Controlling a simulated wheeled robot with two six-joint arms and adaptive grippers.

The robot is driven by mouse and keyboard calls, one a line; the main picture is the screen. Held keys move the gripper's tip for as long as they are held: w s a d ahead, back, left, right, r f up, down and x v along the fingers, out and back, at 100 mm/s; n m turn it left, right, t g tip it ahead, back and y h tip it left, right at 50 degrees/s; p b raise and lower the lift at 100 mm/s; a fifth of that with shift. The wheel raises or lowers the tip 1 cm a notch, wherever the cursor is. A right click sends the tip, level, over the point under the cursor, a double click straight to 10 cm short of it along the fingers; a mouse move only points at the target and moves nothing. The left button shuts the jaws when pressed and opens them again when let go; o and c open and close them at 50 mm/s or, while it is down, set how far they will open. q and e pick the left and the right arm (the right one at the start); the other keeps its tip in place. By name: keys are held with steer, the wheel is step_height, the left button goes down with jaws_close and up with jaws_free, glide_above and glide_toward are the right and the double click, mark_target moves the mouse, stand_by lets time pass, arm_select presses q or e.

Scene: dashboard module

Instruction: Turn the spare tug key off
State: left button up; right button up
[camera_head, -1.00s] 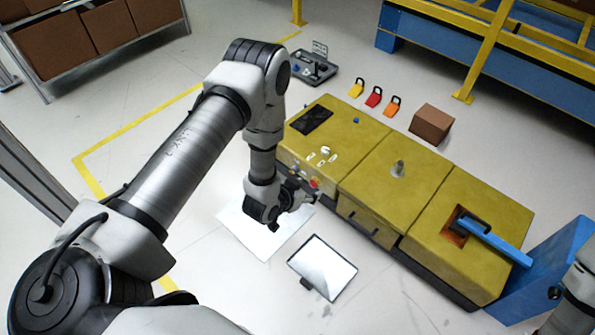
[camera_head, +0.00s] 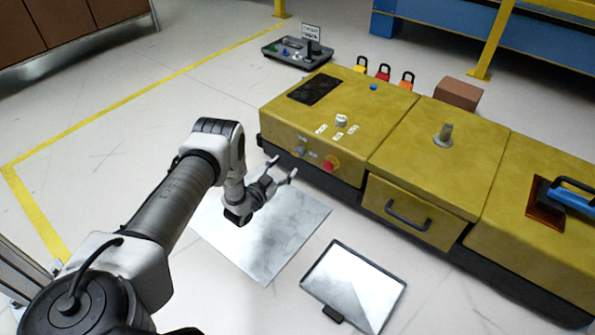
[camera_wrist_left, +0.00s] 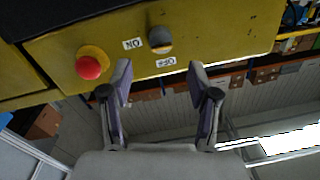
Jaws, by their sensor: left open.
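A grey round key switch (camera_head: 301,151) sits on the front face of the yellow dashboard module (camera_head: 300,112). It shows closer in the left wrist view (camera_wrist_left: 159,40), with ON and OFF labels beside it; its exact setting is unclear. A red button (camera_head: 330,163) is next to it. A white knob (camera_head: 341,121) with small labels is on the module's top. I cannot read which control is the spare tug's. My left gripper (camera_head: 282,168) is open and empty, in front of the module's front face, apart from the switch. My right gripper is out of view.
A grey tray (camera_head: 271,49) with small controls and a sign stands on the floor behind. Padlocks (camera_head: 383,74) and a brown box (camera_head: 459,94) are behind the module. A drawer handle (camera_head: 407,216) sticks out in front. A metal sheet (camera_head: 265,238) and dark-framed panel (camera_head: 350,285) lie on the floor.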

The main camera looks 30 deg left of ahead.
mark_target(298, 152)
arm_select(q)
steer(key=w+b, duration=0.4)
steer(key=w, duration=0.2)
steer(key=shift+w+d+f, duration=0.1)
steer(key=shift+w, duration=0.25)
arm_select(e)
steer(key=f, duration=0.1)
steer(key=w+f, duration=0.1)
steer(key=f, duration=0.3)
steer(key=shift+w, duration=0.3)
arm_select(q)
steer(key=shift+w+r, duration=0.2)
steer(key=shift+w, duration=0.3)
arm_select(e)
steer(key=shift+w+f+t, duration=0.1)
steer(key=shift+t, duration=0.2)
arm_select(q)
jaws_close()
